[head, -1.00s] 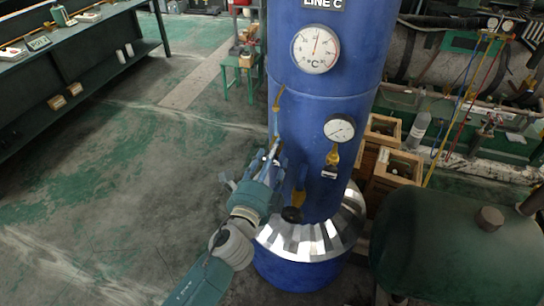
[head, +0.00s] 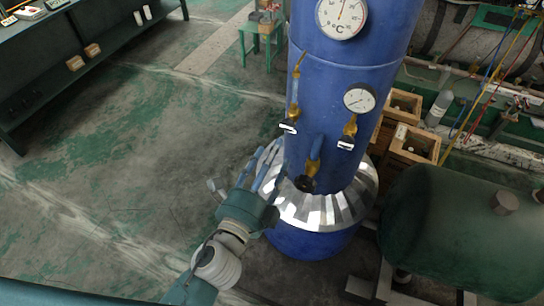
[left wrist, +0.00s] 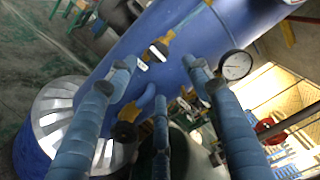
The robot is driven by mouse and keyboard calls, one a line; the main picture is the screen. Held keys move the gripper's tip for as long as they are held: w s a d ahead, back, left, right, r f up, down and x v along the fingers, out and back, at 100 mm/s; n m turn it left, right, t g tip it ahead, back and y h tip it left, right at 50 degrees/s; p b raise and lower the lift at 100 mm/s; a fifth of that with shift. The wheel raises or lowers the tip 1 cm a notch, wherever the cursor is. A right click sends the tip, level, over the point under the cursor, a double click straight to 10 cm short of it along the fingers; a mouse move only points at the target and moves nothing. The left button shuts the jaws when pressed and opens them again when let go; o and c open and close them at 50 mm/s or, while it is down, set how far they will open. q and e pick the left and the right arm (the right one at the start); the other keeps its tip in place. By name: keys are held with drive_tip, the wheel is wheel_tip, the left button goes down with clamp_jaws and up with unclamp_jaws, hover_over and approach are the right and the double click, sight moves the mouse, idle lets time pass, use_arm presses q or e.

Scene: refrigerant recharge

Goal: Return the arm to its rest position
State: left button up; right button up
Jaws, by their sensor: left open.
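My left gripper (head: 266,172) is open and empty, low and just left of the blue column (head: 335,75) in the head view. Its blue fingers point up, in front of the bright metal skirt (head: 322,208). In the left wrist view the three fingers (left wrist: 160,88) are spread, with the column (left wrist: 205,45) beyond them. A left brass valve (head: 291,120) with a white tag stands free of the fingers. A lower brass valve with a dark knob (head: 306,184) sits right of the gripper. My right gripper is not in view.
A dial gauge (head: 359,99) and a thermometer (head: 341,14) are on the column. A dark green tank (head: 450,225) stands at the right, with wooden crates (head: 411,143) behind. A dark bench (head: 70,58) is at the upper left. The floor (head: 120,170) on the left is clear.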

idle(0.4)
use_arm(q)
drive_tip(key=s+a+f+n+g+y+b, duration=0.1)
drive_tip(key=s+a+f+n+g, duration=0.2)
drive_tip(key=f, duration=1.1)
drive_tip(key=s+a+f+n+g+y+b, duration=0.1)
drive_tip(key=s+a+f+n+g+y, duration=0.15)
drive_tip(key=f, duration=1.05)
drive_tip(key=s+a+f+n+g+b, duration=0.15)
drive_tip(key=a+f+n, duration=0.25)
drive_tip(key=f, duration=1)
drive_tip(key=s+a+f+n+g+y+b, duration=0.1)
drive_tip(key=s+a+f+n+g, duration=0.25)
drive_tip(key=s+f, duration=0.55)
drive_tip(key=s+a+f+n+g+y+b, duration=0.1)
drive_tip(key=s+a+f+n+g, duration=0.2)
drive_tip(key=s+f, duration=0.6)
drive_tip(key=s+a+f+n+g, duration=0.1)
drive_tip(key=s+a+f+n, duration=0.1)
drive_tip(key=s, duration=0.6)
drive_tip(key=s+a+f+n+g+b, duration=0.1)
drive_tip(key=s+a+f+n, duration=0.1)
drive_tip(key=s+f, duration=0.3)
drive_tip(key=s+n, duration=0.1)
drive_tip(key=s, duration=0.3)
drive_tip(key=shift+a+n+g, duration=0.15)
drive_tip(key=shift+n+g, duration=0.15)
drive_tip(key=shift+g, duration=0.05)
drive_tip(key=shift+f, duration=0.1)
